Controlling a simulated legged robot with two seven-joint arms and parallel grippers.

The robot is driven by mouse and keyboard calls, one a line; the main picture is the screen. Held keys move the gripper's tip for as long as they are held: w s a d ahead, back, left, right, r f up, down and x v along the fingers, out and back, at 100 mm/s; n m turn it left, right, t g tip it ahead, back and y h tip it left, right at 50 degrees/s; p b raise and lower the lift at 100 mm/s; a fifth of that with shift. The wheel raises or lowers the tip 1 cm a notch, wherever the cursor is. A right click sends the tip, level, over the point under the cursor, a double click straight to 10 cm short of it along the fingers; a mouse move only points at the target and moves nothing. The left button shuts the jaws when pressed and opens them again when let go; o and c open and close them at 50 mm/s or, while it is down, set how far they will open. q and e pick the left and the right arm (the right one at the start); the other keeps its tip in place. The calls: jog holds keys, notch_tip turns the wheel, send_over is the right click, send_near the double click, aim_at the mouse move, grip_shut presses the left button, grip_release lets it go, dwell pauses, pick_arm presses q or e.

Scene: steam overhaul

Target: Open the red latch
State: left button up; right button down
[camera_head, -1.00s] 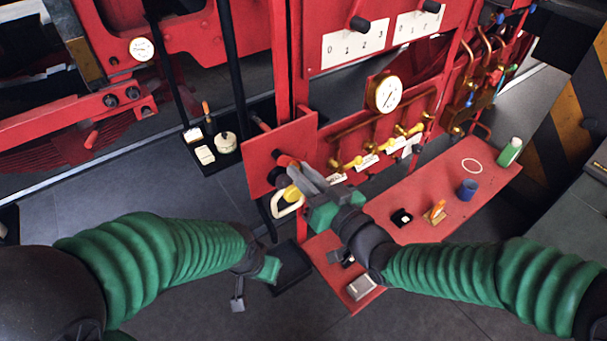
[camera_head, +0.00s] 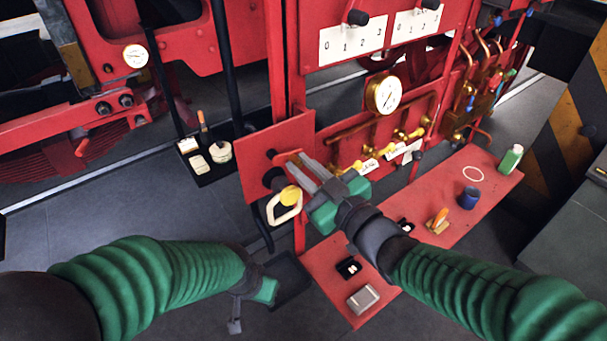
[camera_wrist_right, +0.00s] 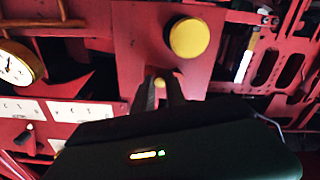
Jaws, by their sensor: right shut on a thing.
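The red latch (camera_head: 285,156) sits on a red square plate (camera_head: 258,150) at the front of the red machine. Only a small part of it shows by my fingertips. My right gripper (camera_head: 304,168) reaches in from the right and is shut on the latch. In the right wrist view the two dark fingers (camera_wrist_right: 161,88) stand close together against the plate, with a small yellow spot between them. A round yellow knob (camera_head: 291,195) with a pale looped handle (camera_head: 284,212) is just below the fingers. My left gripper (camera_head: 250,305) hangs low, away from the plate; its fingers are not clear.
A pressure gauge (camera_head: 383,95) and brass valves (camera_head: 403,135) are right of the plate. A red bench (camera_head: 425,205) below carries a blue cup (camera_head: 468,197), a green bottle (camera_head: 510,157) and small items. A dark tray (camera_head: 287,283) lies beside my left gripper.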

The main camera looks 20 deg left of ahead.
jog(key=shift+r, duration=0.2)
dwell(0.3)
jog(key=c, duration=1.7)
grip_release()
jog(key=shift+o, duration=1.2)
jog(key=shift+w+f, duration=0.1)
jog(key=shift+w, duration=0.05)
jog(key=shift+o, duration=0.5)
jog(key=shift+w+a+f, duration=0.1)
jog(key=shift+a, duration=0.15)
